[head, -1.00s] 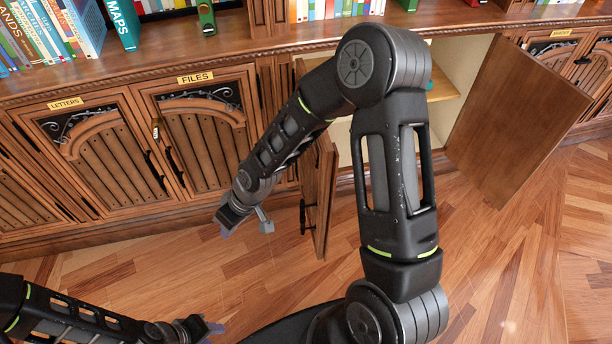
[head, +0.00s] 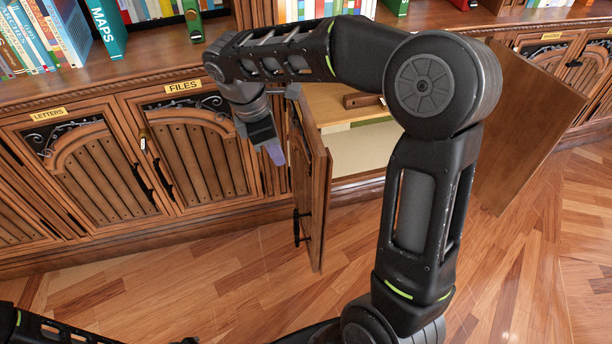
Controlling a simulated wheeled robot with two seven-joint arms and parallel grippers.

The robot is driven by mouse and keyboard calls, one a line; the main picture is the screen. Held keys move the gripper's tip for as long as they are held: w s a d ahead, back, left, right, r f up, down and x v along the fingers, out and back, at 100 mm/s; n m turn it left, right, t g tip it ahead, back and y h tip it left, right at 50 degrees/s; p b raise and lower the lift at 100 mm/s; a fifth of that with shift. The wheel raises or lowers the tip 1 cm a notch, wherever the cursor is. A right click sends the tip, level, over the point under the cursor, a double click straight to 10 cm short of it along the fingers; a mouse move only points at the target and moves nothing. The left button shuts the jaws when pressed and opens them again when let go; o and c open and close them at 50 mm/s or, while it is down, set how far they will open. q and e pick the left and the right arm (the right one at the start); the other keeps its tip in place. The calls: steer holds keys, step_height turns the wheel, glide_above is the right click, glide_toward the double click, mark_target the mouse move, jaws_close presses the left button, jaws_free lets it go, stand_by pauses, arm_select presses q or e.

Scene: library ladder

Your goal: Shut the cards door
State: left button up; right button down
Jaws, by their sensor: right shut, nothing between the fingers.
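A cabinet in the head view stands open with two wooden doors swung out. The left open door (head: 317,190) juts toward me, with a black handle on its left face. The right open door (head: 527,125) stands wide open at the right. No readable label marks either one, so I cannot tell which is the cards door. My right gripper (head: 275,154) is shut and empty, pointing down just left of the left open door's upper part. I cannot tell whether it touches the door. My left gripper (head: 188,341) barely shows at the bottom edge.
The cabinet's inside shows a shelf (head: 350,104), partly hidden by my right arm. The letters door (head: 92,165) and files door (head: 205,150) are shut at the left. Books (head: 62,30) stand on the counter above. The wooden floor (head: 210,290) in front is clear.

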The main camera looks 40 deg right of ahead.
mark_target(311, 163)
steer(key=shift+f, duration=0.1)
steer(key=s+d+f+b, duration=0.1)
steer(key=s+d+f, duration=0.1)
steer(key=d+f, duration=0.4)
steer(key=x, duration=0.3)
steer(key=shift+a+f, duration=0.35)
